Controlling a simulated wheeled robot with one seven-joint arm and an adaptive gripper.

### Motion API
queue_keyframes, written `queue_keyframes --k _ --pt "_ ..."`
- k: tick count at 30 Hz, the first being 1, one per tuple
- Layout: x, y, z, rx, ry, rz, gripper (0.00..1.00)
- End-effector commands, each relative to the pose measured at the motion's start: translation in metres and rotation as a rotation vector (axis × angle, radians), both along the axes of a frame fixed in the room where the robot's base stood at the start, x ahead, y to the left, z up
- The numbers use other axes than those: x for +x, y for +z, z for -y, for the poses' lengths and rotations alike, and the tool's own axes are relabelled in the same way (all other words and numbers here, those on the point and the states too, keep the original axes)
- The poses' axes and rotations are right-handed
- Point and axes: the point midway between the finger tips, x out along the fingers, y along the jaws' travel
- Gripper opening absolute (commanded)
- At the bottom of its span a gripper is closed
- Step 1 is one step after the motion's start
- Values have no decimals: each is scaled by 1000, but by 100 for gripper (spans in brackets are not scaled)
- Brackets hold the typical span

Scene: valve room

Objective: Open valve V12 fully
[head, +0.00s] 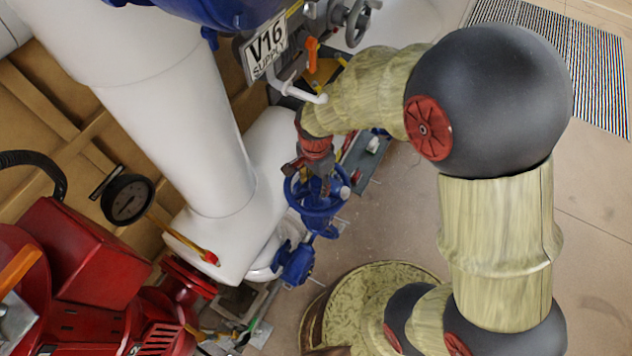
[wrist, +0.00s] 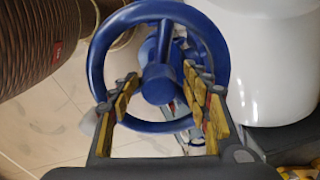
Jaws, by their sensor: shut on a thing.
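A blue valve handwheel (head: 312,208) sits on a blue valve body (head: 294,264) beside the white pipework. In the wrist view the handwheel (wrist: 219,45) fills the upper middle, with its hub (wrist: 158,84) and spokes showing. My gripper (head: 324,186) reaches down onto the handwheel from above. In the wrist view my gripper (wrist: 160,88) has one finger on each side of the hub, inside the rim, shut on the wheel. The exact contact points are partly hidden. No V12 label is readable on this valve.
A plate reading V16 SUPPLY (head: 265,46) hangs above left, near a grey handwheel (head: 356,22). An orange-tipped lever and a white bar (head: 297,91) lie close to my arm. White pipe (head: 180,125), black gauge (head: 128,199) and red machinery (head: 85,255) crowd the left. Floor (head: 597,200) is clear at right.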

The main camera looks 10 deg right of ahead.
Motion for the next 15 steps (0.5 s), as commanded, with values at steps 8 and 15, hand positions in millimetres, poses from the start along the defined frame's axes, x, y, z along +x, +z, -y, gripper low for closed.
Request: queue_keyframes --k 8,15 --pt "-6 -8 6 -10 311 -18 16" --pt "-5 -8 5 -9 595 -16 16"
